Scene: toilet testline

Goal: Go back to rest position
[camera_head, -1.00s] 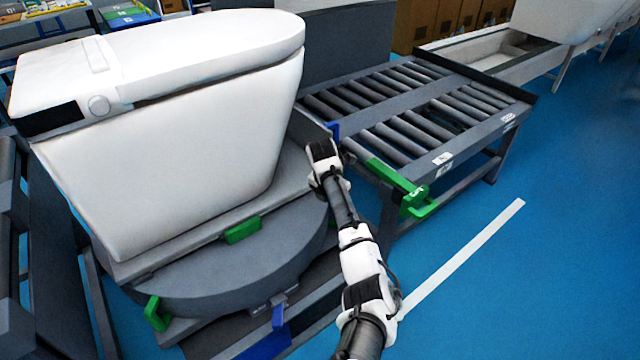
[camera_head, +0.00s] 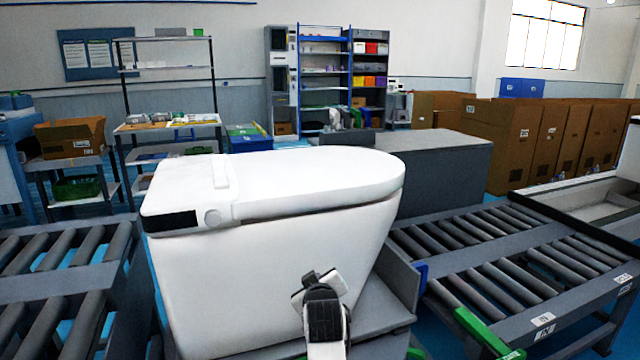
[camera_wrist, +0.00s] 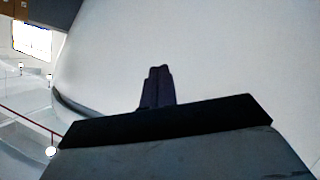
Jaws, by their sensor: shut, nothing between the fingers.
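My gripper (camera_wrist: 157,88) shows in the wrist view with its dark fingers shut together and nothing between them. A smooth pale surface, likely the toilet's side, fills most of that view behind the fingers. In the head view my arm's end rises at the bottom centre, in front of the white toilet's (camera_head: 270,270) right lower side. I cannot tell whether it touches the toilet, and the fingers are not clear there. The toilet stands upright with its lid closed and a dark panel at its left end.
Roller conveyors flank the toilet on the left (camera_head: 60,290) and right (camera_head: 520,262). A green stop (camera_head: 482,330) is on the right conveyor's near edge. Behind are a grey box (camera_head: 430,165), cardboard boxes (camera_head: 515,140) and shelving (camera_head: 325,75). Blue floor shows at the lower right.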

